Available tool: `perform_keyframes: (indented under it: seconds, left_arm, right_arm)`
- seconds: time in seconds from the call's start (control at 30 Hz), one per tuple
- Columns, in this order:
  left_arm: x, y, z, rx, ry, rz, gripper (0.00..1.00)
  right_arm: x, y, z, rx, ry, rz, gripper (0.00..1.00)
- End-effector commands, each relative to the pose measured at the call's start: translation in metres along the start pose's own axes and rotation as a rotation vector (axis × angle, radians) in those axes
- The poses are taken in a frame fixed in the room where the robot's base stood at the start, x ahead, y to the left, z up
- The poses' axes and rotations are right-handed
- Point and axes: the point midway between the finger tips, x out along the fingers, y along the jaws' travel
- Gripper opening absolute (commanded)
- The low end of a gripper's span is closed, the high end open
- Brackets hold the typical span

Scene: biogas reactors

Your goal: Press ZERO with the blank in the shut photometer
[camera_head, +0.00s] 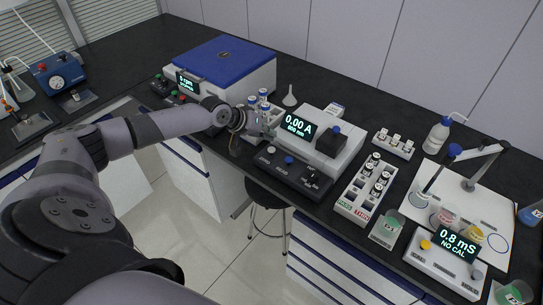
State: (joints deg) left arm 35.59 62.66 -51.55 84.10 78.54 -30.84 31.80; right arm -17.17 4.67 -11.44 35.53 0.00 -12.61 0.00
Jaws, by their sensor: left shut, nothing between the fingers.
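The photometer (349,150) stands on the black bench in the middle of the view. Its display (298,126) reads 0.00 A, 600 nm. Its dark sample lid (331,143) with a blue top looks shut, and any blank inside is hidden. The dark front panel (300,177) carries a pale button (271,149), a blue button (289,160) and further small controls; their labels are too small to read. My left gripper (268,134) is shut and empty, just above the panel's left end near the pale button. I cannot tell whether it touches. My right gripper is out of view.
A white centrifuge-like box with a blue lid (222,52) stands left. Capped vials (263,97) stand behind my gripper. A vial rack (352,205) is right of the photometer. A conductivity meter (440,262) reading 0.8 mS, NO CAL and colored beakers stand far right.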

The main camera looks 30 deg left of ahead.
Motion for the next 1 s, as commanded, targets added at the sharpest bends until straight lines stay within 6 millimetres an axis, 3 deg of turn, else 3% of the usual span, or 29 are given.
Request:
perform_keyframes:
  seconds: [0.2, 1.0]
  left_arm:
    - [0.0148, -0.0103, 0.0100, -0.001, 0.001, 0.001, 0.00]
    - [0.0152, -0.0102, 0.0107, 0.000, 0.001, 0.001, 0.00]
  right_arm:
    - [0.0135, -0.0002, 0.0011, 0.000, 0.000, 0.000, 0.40]
    - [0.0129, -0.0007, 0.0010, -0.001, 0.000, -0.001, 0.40]
